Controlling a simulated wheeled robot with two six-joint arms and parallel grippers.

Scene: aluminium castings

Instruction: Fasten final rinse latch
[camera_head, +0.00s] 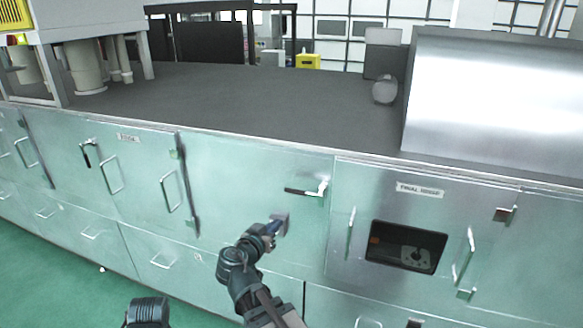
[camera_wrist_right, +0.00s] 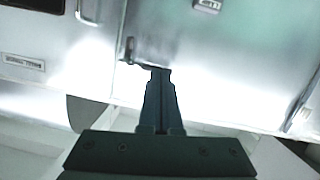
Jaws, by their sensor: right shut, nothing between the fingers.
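The door labelled final rinse (camera_head: 347,290) has a dark window and upright handles. A latch with a dark lever (camera_head: 300,191) and a pale metal end (camera_head: 322,187) sits on the panel left of this door, lever pointing left. Another small latch with a brownish plate (camera_head: 505,214) is at the door's upper right. My right gripper (camera_head: 282,222) is shut and empty, below and left of the dark lever. In the right wrist view, its closed fingertips (camera_wrist_right: 160,72) are near a small dark latch piece (camera_wrist_right: 130,48); whether they touch is unclear.
The long metal cabinet has other doors with handles (camera_head: 110,174) and drawers to the left. Its dark top (camera_head: 260,100) is mostly bare. A shiny metal housing (camera_head: 490,95) stands at the right. Green floor (camera_head: 60,275) is open in front.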

